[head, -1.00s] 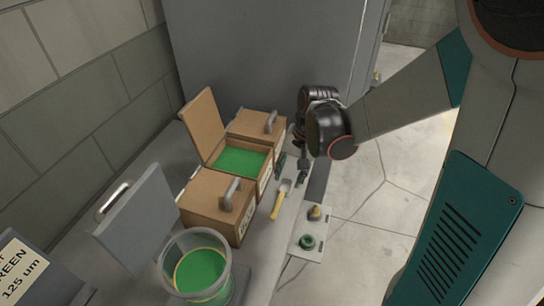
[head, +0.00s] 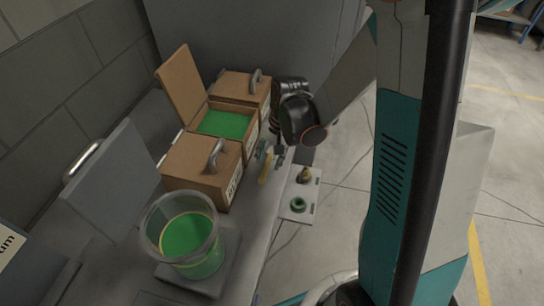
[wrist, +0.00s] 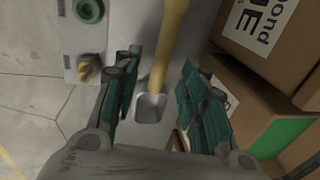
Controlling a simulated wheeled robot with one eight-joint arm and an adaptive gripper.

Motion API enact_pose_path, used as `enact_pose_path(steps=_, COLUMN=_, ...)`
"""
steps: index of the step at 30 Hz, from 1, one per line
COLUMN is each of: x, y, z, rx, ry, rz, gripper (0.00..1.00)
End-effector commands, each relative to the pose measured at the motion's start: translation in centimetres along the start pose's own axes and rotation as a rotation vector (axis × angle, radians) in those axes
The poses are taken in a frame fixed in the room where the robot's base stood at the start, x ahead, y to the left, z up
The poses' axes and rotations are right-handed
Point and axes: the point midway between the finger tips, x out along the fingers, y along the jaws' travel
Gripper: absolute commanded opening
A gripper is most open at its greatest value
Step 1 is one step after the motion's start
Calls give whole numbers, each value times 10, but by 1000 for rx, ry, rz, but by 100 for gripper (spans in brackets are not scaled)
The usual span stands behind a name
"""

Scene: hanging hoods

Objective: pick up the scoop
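The scoop has a yellow handle and a small grey metal pan. In the head view the scoop (head: 265,170) lies on the bench's narrow strip in front of the boxes, partly hidden by my gripper. In the wrist view the scoop (wrist: 152,105) shows with its pan near me and its handle running up and away. My gripper (wrist: 160,62) is open, one finger on each side of the scoop, with gaps to both. In the head view my gripper (head: 278,156) is over the pan end. I cannot tell its exact height.
Wooden boxes with grey handles (head: 200,165) stand left of the scoop; the open one (head: 224,125) holds green material. A clear bucket of green material (head: 185,240) stands nearer. A switch panel (head: 300,190) with a green ring and yellow knob is at the right edge. A grey cabinet is behind.

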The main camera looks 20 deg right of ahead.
Motion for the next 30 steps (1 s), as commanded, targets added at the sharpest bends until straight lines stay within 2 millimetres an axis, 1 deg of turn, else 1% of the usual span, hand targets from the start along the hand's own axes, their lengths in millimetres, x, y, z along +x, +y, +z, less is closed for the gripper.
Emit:
enact_pose_path(steps=1, x=12, y=0, z=0, rx=-1, ry=0, rz=0, gripper=39)
enact_pose_path(steps=4, x=24, y=0, z=0, rx=-2, ry=0, rz=0, gripper=39)
enact_pose_path(steps=6, x=27, y=0, z=0, rx=-1, ry=0, rz=0, gripper=39)
enact_pose_path(steps=12, x=26, y=0, z=0, rx=-1, ry=0, rz=0, gripper=39)
enact_pose_path(steps=17, x=26, y=0, z=0, rx=-1, ry=0, rz=0, gripper=3)
enact_pose_path(steps=18, x=26, y=0, z=0, rx=-1, ry=0, rz=0, gripper=0)
enact_pose_path(steps=30, x=23, y=0, z=0, rx=0, ry=0, rz=0, gripper=0)
